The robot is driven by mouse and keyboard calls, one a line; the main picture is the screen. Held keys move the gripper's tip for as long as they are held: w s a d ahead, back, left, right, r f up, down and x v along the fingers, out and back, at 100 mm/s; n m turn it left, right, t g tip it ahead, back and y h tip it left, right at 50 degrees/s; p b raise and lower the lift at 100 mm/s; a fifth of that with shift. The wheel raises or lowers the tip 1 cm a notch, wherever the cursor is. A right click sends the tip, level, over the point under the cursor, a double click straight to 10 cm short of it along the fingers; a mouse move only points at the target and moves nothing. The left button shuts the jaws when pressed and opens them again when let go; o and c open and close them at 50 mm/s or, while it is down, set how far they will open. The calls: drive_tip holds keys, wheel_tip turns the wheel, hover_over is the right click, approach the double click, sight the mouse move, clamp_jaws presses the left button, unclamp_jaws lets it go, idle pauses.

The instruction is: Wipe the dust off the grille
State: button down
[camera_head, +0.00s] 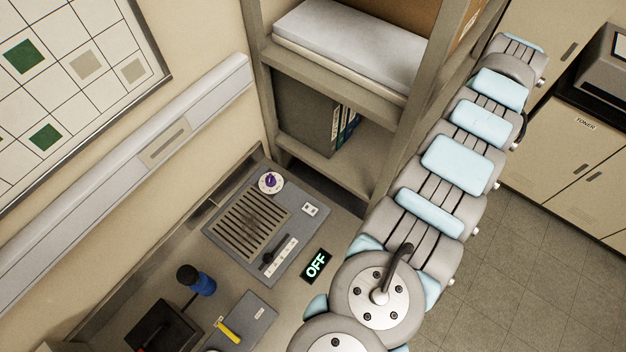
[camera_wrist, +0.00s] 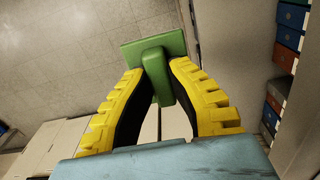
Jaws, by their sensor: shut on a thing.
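The grille (camera_head: 251,222) is a set of dark slots in a grey panel on the bench, in the head view. A brownish tint lies over its slots; I cannot tell how much of that is dust. My gripper (camera_wrist: 157,72) shows in the wrist view, its yellow fingers with black pads shut on the handle of a green wiper (camera_wrist: 140,50). The wiper has a flat rectangular plate beyond the fingertips. The wrist view shows floor and cabinets behind it, not the grille. The gripper and wiper are not visible in the head view.
The panel also carries a purple knob (camera_head: 270,182), a small switch (camera_head: 310,209) and a black lever (camera_head: 270,256). An OFF sign (camera_head: 316,265) lies beside it. Shelves (camera_head: 345,95) rise behind.

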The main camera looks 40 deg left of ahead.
drive_tip(key=shift+d+f, duration=0.15)
drive_tip(key=shift+f, duration=0.8)
drive_tip(key=shift+s+f, duration=0.1)
drive_tip(key=shift+f, duration=0.05)
drive_tip(key=shift+f, duration=0.1)
drive_tip(key=shift+f, duration=0.3)
drive_tip(key=shift+f, duration=0.35)
